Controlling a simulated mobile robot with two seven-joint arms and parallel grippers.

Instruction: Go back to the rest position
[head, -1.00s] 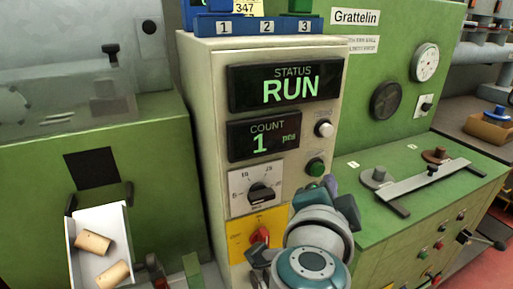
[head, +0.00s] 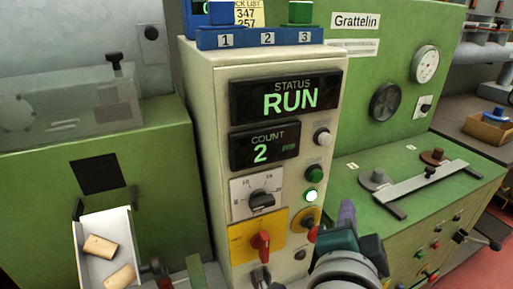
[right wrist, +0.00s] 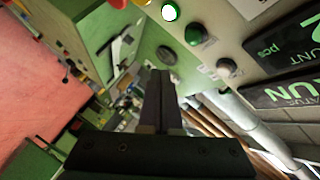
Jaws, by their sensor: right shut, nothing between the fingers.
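My right gripper (head: 347,215) is low in the head view, in front of the cream control cabinet (head: 222,120) at its right edge. In the right wrist view its two fingers (right wrist: 161,80) are together with nothing between them. The cabinet shows STATUS RUN (head: 290,100) and COUNT 2 (head: 262,148). A white-green lamp (head: 311,196) is lit under a dark green button (head: 314,173); it also shows in the right wrist view (right wrist: 169,12). My left gripper is not in view.
A white chute (head: 85,259) at lower left holds two corks (head: 100,246). A red rotary switch (head: 261,243) and a red knob (head: 307,226) sit low on the cabinet, close to my right arm. A green machine bench (head: 400,195) with a metal bar stands to the right.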

